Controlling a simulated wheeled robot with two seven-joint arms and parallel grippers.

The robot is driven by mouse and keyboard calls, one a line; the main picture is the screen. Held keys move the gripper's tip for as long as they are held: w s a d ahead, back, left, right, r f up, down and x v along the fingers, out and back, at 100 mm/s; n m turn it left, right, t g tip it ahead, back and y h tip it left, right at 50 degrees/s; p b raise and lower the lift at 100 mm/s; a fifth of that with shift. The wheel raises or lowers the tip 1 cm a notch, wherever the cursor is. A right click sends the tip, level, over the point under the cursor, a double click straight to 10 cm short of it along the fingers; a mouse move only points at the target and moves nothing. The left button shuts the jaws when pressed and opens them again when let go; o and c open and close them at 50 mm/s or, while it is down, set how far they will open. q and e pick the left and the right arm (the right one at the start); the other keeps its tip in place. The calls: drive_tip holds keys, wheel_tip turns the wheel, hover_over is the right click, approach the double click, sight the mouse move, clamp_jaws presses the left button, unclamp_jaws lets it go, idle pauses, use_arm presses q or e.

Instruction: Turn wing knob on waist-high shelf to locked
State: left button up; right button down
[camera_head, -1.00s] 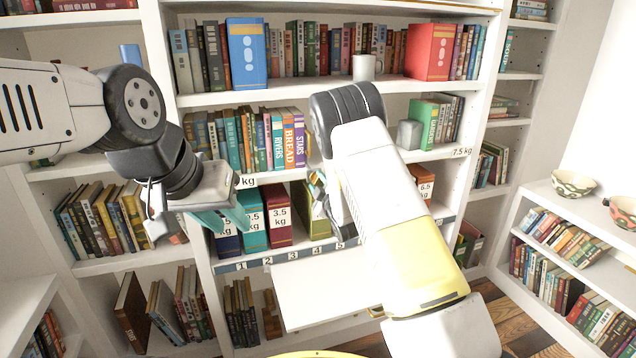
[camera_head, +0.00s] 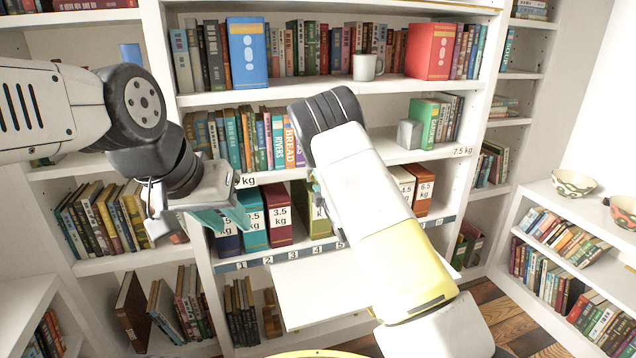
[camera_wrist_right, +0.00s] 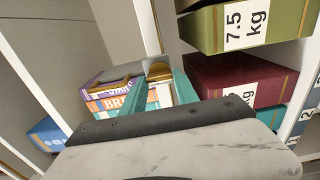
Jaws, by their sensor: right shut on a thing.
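In the right wrist view, my right gripper (camera_wrist_right: 158,90) has its teal fingertips closed around a small gold-coloured piece (camera_wrist_right: 159,71) at the shelf's front edge. It seems to be the wing knob, but the fingers hide most of it. Its angle and any locked mark cannot be read. In the head view my right gripper (camera_head: 316,188) is mostly hidden behind its own wrist, at the middle shelf. My left gripper (camera_head: 222,217) hangs in front of the bookcase at the left, away from the knob. Its finger gap is unclear.
Numbered boxes, among them a maroon 3.5 kg box (camera_head: 279,215) and a green 7.5 kg box (camera_wrist_right: 245,22), stand below the middle shelf. Books (camera_head: 262,140) fill the shelf above. A white mug (camera_head: 367,67) stands higher up. A low bookcase with bowls (camera_head: 574,183) is at right.

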drive_tip(key=shift+f, duration=0.1)
drive_tip(key=c, duration=0.9)
unclamp_jaws()
drive_tip(key=v, duration=0.8)
